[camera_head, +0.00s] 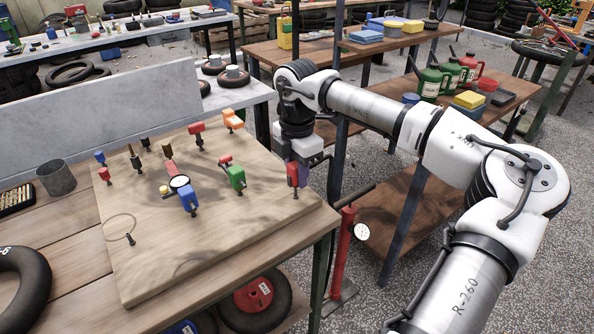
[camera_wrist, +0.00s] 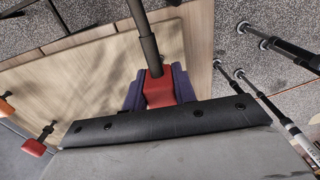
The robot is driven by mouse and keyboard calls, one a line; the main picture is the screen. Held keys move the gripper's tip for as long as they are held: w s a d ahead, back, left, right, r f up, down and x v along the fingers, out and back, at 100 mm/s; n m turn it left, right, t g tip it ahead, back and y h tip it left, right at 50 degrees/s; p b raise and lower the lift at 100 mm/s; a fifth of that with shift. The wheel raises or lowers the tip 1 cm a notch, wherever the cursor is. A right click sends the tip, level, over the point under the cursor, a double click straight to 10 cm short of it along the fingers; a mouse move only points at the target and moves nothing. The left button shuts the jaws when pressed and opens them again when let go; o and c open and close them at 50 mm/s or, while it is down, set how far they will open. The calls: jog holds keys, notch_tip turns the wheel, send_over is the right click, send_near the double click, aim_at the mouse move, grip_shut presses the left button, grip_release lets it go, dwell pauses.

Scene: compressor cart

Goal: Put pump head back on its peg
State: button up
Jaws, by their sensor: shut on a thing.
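My gripper (camera_head: 298,172) is at the right part of the pegboard, its purple fingers closed on a red pump head (camera_head: 292,174). The wrist view shows the red pump head (camera_wrist: 158,88) between the purple fingers (camera_wrist: 158,90). A dark cylindrical shaft (camera_wrist: 147,45) runs from the red part toward the top of that picture. In the head view a short dark piece (camera_head: 295,193) shows just below the red head, close to the board. I cannot tell whether it is a peg or part of the head, nor whether the head touches the board.
The wooden board (camera_head: 150,270) carries several coloured heads, including a green one (camera_head: 236,177) and a blue one with a gauge (camera_head: 188,199). A bare dark peg (camera_head: 130,239) stands at the front left. A red floor pump (camera_head: 343,250) stands beside the table.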

jog(key=shift+f+b, duration=0.8)
jog(key=shift+f, duration=0.3)
jog(key=o, duration=1.1)
jog(key=shift+c, duration=0.2)
jog(key=shift+r, duration=0.1)
notch_tip(320, 180, up, 14)
jog(key=shift+f, duration=0.1)
jog(key=shift+f, duration=0.1)
